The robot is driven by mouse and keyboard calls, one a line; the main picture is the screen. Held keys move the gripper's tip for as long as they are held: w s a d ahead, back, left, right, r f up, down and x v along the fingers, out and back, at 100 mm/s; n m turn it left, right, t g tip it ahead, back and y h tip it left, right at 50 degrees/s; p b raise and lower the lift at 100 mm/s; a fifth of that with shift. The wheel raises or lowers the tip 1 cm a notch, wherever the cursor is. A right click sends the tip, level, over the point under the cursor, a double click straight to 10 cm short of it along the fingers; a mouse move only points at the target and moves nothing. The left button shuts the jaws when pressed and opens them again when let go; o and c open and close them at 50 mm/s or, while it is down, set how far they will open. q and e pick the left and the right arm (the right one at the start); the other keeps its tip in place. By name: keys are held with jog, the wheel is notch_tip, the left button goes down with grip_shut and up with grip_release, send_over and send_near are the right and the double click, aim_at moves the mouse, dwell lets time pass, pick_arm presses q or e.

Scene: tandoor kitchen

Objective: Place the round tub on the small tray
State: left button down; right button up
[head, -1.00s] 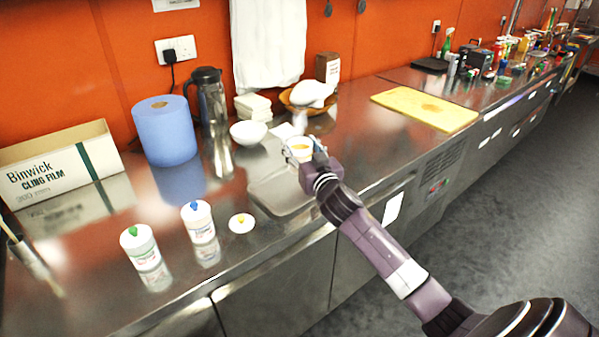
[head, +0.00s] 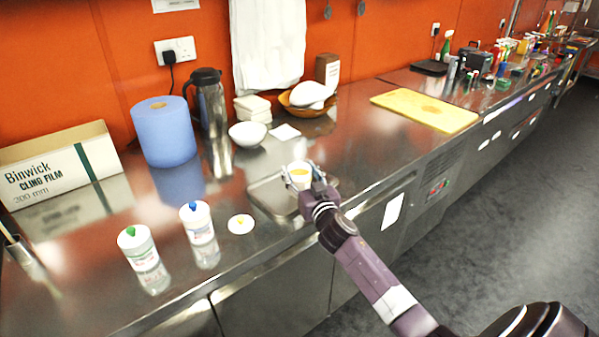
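The round tub (head: 299,182) is white with a yellow-orange top and stands upright between the fingers of my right gripper (head: 301,171). The fingers are on both sides of it and look shut on it. The small tray (head: 266,197) is a shallow metal tray on the steel counter, near its front edge. The tub is over the right part of the tray; I cannot tell whether its base touches the tray. My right gripper and wrist hide the tray's right end. My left gripper is not in view.
On the counter (head: 110,290), a small white disc (head: 240,224) and two white bottles (head: 198,224) (head: 139,248) stand left of the tray. A white bowl (head: 247,135), a flask (head: 208,100) and a blue roll (head: 164,132) are behind. A yellow board (head: 424,110) lies right.

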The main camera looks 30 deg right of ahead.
jog(key=o, duration=0.3)
jog(key=shift+o, duration=0.2)
jog(key=shift+r, duration=0.1)
jog(key=b+v, duration=0.1)
jog(key=v, duration=1.1)
